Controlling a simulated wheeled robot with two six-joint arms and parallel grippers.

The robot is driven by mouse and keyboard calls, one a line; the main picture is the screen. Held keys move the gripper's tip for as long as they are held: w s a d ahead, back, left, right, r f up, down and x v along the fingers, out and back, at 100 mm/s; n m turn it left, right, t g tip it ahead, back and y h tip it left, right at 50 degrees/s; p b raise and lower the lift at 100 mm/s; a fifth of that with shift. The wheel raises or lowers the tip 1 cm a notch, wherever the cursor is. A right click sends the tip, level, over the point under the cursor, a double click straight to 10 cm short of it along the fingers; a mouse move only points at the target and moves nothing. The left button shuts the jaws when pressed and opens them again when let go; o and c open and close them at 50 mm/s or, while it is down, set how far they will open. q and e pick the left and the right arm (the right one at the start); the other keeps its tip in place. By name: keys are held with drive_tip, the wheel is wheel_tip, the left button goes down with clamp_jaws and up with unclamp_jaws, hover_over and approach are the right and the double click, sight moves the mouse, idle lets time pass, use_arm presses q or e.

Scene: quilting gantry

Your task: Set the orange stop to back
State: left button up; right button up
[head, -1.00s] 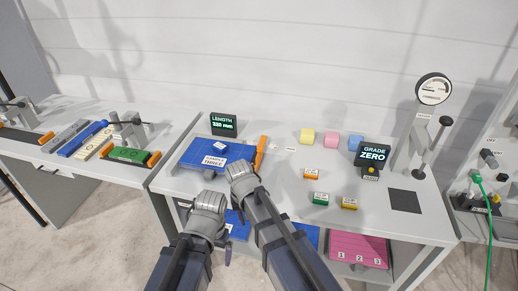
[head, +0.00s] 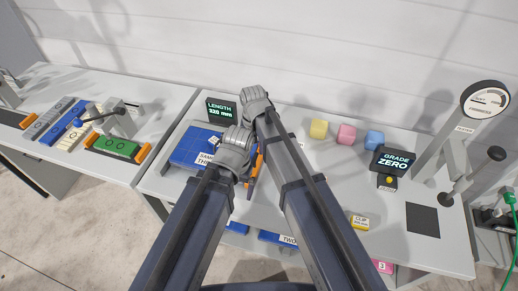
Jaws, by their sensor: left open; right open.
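The orange stop (head: 253,168) is at the right edge of the blue sample board (head: 188,150). My arms and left gripper cover most of it, so only slivers of orange show. My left gripper (head: 237,145) is open and appears over the right part of the board, beside the stop in the picture. My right gripper (head: 256,100) is open and is farther back, just right of the length display (head: 221,110), which reads 320 mm. The fingertips of both grippers are mostly hidden, and I cannot tell whether either touches the stop.
Yellow (head: 318,129), pink (head: 346,134) and blue (head: 375,140) blocks stand at the back right. A grade display (head: 392,163) reads zero. A gauge stand with a lever (head: 458,178) is at the far right. A side table (head: 63,92) with coloured bars is at left.

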sight(254, 159)
drive_tip(key=shift+w, duration=0.1)
drive_tip(key=shift+f+b, duration=0.2)
drive_tip(key=shift+b, duration=0.1)
use_arm(q)
wheel_tip(254, 159, down, 8)
drive_tip(key=b, duration=0.7)
drive_tip(key=shift+r, duration=0.1)
use_arm(e)
wheel_tip(254, 159, down, 7)
drive_tip(key=shift+f, duration=0.2)
use_arm(q)
drive_tip(key=shift+r, duration=0.1)
use_arm(e)
drive_tip(key=shift+c, duration=0.3)
clamp_jaws()
